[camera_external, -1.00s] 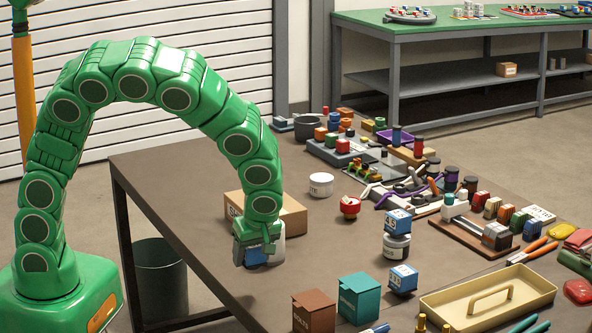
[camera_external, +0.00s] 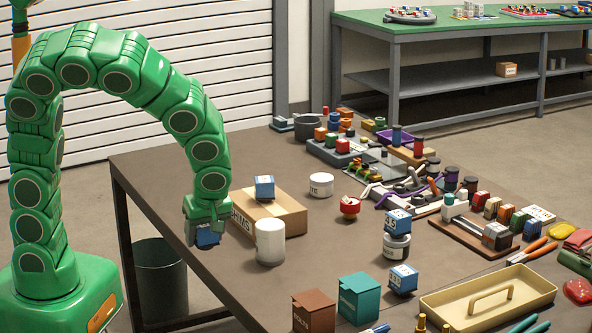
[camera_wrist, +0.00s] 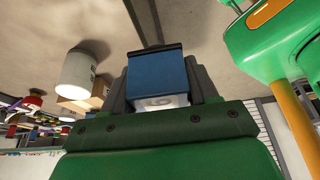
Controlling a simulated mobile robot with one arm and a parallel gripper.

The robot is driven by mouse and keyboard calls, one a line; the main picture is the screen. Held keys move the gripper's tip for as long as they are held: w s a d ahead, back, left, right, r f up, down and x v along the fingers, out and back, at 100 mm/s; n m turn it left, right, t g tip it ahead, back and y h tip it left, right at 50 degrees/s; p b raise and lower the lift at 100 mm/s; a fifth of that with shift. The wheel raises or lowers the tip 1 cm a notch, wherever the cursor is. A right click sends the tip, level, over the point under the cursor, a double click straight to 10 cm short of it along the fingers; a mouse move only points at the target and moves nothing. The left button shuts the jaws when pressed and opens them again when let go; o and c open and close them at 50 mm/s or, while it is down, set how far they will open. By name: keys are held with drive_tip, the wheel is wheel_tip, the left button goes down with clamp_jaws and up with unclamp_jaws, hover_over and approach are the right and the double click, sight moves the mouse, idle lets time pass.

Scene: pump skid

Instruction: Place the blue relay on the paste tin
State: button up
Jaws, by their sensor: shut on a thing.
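My gripper (camera_external: 207,228) is shut on a blue relay (camera_external: 208,238), held above the left part of the brown table. In the wrist view the held relay (camera_wrist: 158,82) sits between the dark fingers, its pale labelled face towards the camera. A low white round tin (camera_external: 321,185), probably the paste tin, stands behind and right of the cardboard box; its lettering is too small to read fully. Its top looks bare. Other blue relays sit on the cardboard box (camera_external: 264,187), on a dark-lidded jar (camera_external: 397,222) and on the table (camera_external: 403,278).
A white cylinder (camera_external: 270,242) stands in front of the cardboard box (camera_external: 285,217), right of my gripper; it also shows in the wrist view (camera_wrist: 78,84). A red knob-like item (camera_external: 349,207) stands near the white tin. Brown (camera_external: 314,312) and teal (camera_external: 359,298) boxes stand at the front.

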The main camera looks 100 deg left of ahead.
drive_tip(key=w+a+m+t+y, duration=0.1)
drive_tip(key=w+a+m, duration=0.25)
drive_tip(key=w, duration=0.25)
drive_tip(key=w+a+m+t, duration=0.2)
drive_tip(key=w+a+m, duration=0.15)
drive_tip(key=w, duration=0.25)
drive_tip(key=w+a+r+m+t, duration=0.1)
drive_tip(key=w+a+r+m, duration=0.1)
drive_tip(key=a, duration=0.4)
drive_tip(key=w+a+r+m, duration=0.1)
drive_tip(key=w+a+m, duration=0.2)
drive_tip(key=a, duration=0.3)
drive_tip(key=s+a+r+m+t, duration=0.2)
drive_tip(key=a+m, duration=0.1)
drive_tip(key=a, duration=1.2)
drive_tip(key=s+a+m+h, duration=0.1)
drive_tip(key=s+a, duration=0.5)
drive_tip(key=a, duration=0.3)
drive_tip(key=s+a+m, duration=0.1)
drive_tip(key=s+a, duration=0.4)
drive_tip(key=a, duration=0.4)
hover_over(321, 177)
drive_tip(key=shift+d+f, duration=0.1)
drive_tip(key=shift+f, duration=4.25)
